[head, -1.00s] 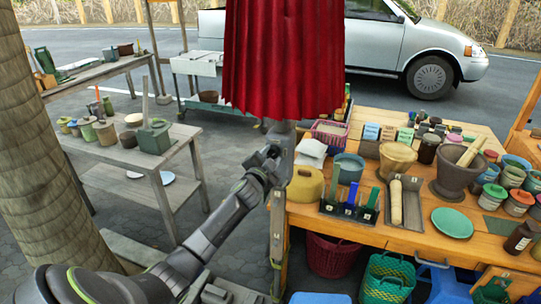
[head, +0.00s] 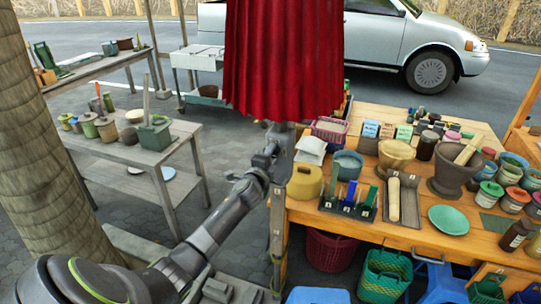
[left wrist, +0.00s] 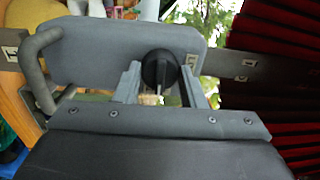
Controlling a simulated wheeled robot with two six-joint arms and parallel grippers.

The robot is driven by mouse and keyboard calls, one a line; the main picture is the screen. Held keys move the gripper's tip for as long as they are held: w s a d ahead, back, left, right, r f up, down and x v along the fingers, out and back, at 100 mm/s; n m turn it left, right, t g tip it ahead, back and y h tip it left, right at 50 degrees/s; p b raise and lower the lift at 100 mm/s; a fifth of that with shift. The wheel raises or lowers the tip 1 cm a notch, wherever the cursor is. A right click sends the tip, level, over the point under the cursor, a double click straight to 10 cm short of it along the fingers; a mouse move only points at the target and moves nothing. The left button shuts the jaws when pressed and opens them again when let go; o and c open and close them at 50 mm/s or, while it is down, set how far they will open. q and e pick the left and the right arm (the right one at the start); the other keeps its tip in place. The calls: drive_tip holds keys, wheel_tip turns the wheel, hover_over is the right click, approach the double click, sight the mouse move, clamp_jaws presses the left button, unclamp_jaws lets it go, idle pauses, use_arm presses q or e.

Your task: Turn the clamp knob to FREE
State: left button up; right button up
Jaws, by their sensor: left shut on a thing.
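The black round clamp knob (left wrist: 158,67) sits on a grey clamp plate (left wrist: 100,52) in the left wrist view. My left gripper (left wrist: 162,84) is shut on the knob, with one finger on each side of it. A pale line shows near the knob's lower right, but its setting cannot be told. A small light mark beside the knob on the plate is too small to read. In the head view my left gripper (head: 268,152) is at the grey post under the red cloth, and the knob is hidden there. My right gripper is not in view.
A folded red cloth (head: 282,60) hangs just above the gripper. A wooden table (head: 400,235) crowded with pots, a mortar (head: 455,172) and trays stands close on the right. A grey side table (head: 130,150) stands left. Paved ground between them is open.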

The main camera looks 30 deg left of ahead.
use_arm(q)
drive_tip(key=shift+f, duration=0.1)
idle(0.4)
drive_tip(key=o, duration=1)
drive_tip(key=shift+s, duration=0.1)
drive_tip(key=b+v, duration=0.2)
drive_tip(key=v, duration=1.5)
drive_tip(key=shift+d, duration=0.2)
drive_tip(key=shift+s, duration=0.1)
